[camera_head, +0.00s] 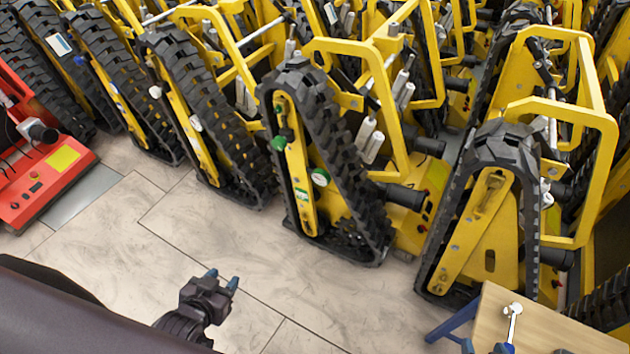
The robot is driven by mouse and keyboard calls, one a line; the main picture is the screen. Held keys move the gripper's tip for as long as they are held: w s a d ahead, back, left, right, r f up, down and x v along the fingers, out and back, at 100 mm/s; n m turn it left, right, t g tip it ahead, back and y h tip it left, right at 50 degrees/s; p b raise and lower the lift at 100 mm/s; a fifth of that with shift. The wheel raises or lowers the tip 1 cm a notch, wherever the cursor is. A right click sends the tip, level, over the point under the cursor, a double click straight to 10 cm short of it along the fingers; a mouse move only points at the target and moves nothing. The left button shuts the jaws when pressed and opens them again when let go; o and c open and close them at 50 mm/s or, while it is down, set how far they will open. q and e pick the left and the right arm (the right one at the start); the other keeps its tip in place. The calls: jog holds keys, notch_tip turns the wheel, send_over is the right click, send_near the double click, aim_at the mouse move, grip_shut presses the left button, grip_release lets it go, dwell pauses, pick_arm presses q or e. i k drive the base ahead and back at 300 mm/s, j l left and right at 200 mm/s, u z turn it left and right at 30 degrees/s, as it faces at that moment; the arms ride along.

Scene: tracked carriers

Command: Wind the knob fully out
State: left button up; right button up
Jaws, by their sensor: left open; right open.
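Several small knobs show on the yellow carriers, and I cannot tell which one the task means. A green knob (279,143) and a green-and-white round knob (320,177) sit on the middle carrier (298,165). A white knob (155,91) and a blue knob (79,60) sit on carriers further left. My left gripper (224,283) is open and empty over the floor, well apart from the carriers. My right gripper (485,347) is at the bottom edge by the table, open, mostly cut off by the frame. Neither gripper touches a knob.
A red machine (45,165) is at the left. Tracked carriers crowd the back. The tiled floor (190,235) between is clear.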

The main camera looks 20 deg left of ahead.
aim_at(278, 143)
jog(key=i+j+z, duration=0.2)
jog(key=j, duration=0.55)
jog(key=j+z, duration=0.25)
jog(key=j, duration=0.45)
